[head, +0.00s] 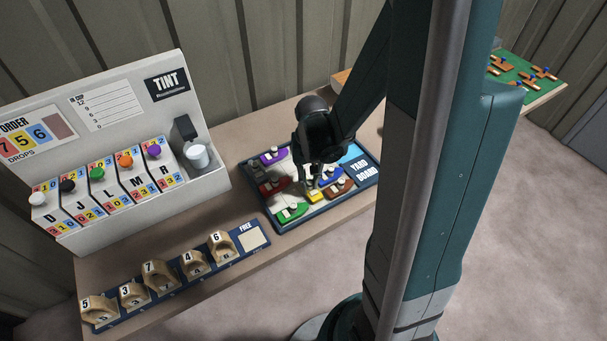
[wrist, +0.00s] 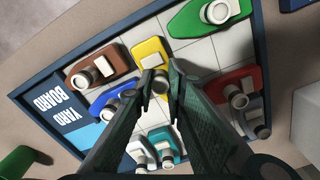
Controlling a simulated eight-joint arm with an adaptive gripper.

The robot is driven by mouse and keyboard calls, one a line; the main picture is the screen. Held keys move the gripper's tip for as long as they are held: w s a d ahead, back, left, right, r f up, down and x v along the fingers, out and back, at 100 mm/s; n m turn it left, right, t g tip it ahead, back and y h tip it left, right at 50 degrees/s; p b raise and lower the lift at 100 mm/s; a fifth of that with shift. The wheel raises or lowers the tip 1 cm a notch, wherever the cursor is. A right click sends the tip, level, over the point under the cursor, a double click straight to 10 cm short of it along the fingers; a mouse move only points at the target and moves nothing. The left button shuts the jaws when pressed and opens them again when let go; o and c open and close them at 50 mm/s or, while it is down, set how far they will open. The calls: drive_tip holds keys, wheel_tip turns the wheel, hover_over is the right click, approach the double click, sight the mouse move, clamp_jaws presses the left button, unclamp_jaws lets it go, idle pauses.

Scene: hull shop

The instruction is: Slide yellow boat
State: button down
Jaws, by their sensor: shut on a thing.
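The yellow boat (head: 316,197) lies on the yard board (head: 366,172), between the green boat (head: 293,212) and the brown boat (head: 339,188).
The blue boat (wrist: 112,100) lies close beside the yellow one. The red boat (wrist: 236,88), teal boat (wrist: 166,140) and purple boat (head: 272,156) are also on the board. Bare tiles (wrist: 197,53) show beside the yellow boat. A tint stand (head: 150,100) and numbered wooden blocks (head: 160,278) stand left.

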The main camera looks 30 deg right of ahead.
sight(313, 193)
drive_tip(key=shift+s, duration=1.25)
drive_tip(key=c, duration=2.3)
unclamp_jaws()
drive_tip(key=shift+s, duration=0.15)
drive_tip(key=shift+r, duration=0.15)
drive_tip(key=shift+w+r, duration=0.1)
drive_tip(key=shift+w, duration=0.1)
drive_tip(key=shift+s+r, duration=0.1)
drive_tip(key=shift+r, duration=5.7)
